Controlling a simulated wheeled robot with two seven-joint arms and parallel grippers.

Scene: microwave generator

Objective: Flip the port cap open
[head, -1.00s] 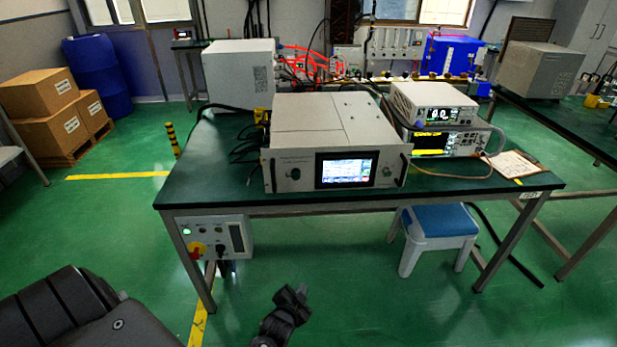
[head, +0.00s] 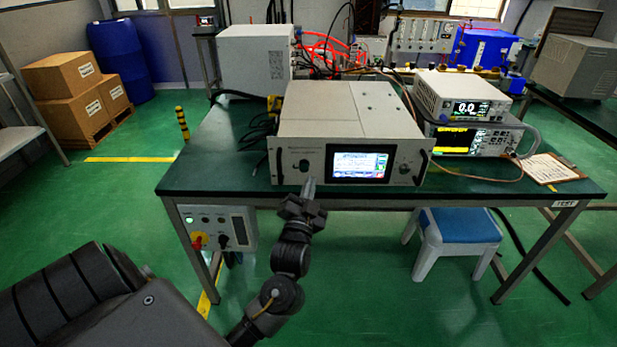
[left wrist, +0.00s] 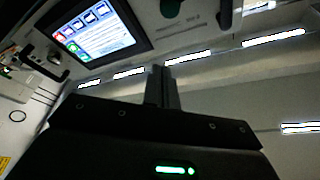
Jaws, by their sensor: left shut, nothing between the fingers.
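The grey instrument (head: 350,120) stands on the green table, its front panel facing me. A small dark round part (head: 302,165), which looks like the port cap, sits on the panel left of the lit screen (head: 358,165). I cannot tell its lid position. My left gripper (head: 310,184) is shut and empty, pointing up just below this part, at the panel's lower edge. Contact cannot be told. In the left wrist view the shut fingers (left wrist: 162,88) point toward the panel; a dark part (left wrist: 168,8) at the top edge is probably the cap. My right gripper is out of view.
Dark handles (head: 424,167) flank the panel, and a knob (head: 403,168) sits right of the screen. The table's front edge (head: 240,190) lies close to my left gripper. A control box (head: 222,228) hangs below at left. A blue-topped stool (head: 462,226) stands underneath.

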